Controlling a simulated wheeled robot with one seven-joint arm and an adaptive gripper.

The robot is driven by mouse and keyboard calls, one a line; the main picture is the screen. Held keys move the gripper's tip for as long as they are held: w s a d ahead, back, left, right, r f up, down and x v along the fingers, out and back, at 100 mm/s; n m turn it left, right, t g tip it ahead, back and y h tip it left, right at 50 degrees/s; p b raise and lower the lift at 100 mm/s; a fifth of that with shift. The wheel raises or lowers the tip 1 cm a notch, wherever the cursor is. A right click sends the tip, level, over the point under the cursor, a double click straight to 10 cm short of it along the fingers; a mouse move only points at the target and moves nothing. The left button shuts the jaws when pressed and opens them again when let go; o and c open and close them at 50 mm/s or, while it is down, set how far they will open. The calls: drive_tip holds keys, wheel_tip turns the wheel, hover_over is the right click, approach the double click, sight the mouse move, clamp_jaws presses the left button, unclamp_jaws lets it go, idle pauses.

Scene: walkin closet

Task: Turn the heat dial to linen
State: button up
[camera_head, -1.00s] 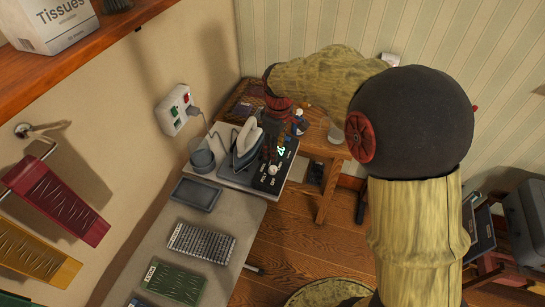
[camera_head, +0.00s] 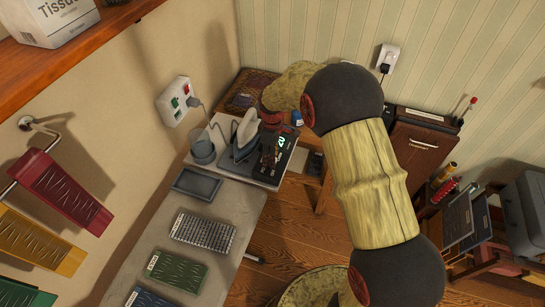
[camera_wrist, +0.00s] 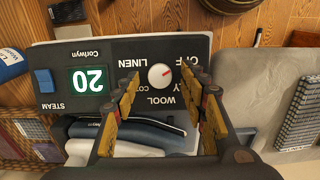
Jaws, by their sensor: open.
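The heat dial (camera_wrist: 161,76) is a round white knob with a red mark, on a black control panel (camera_wrist: 120,60) in the wrist view. Words around it include LINEN, OFF and WOOL; others are partly covered by my fingers. The red mark sits on the knob's right side, not facing LINEN at its left. My gripper (camera_wrist: 161,90) is open, its fingers on either side of the dial, with visible gaps. Contact cannot be told. In the head view my gripper (camera_head: 270,152) is over the panel beside the iron (camera_head: 245,138), and the dial is hard to make out.
The panel's display (camera_wrist: 91,80) reads 20, upside down, near a blue STEAM button (camera_wrist: 44,80). The iron stands close beside the panel. A grey tray (camera_head: 197,184) and a grid mat (camera_head: 203,232) lie on the counter.

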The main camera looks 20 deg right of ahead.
drive_tip(key=shift+c, duration=1.2)
clamp_jaws()
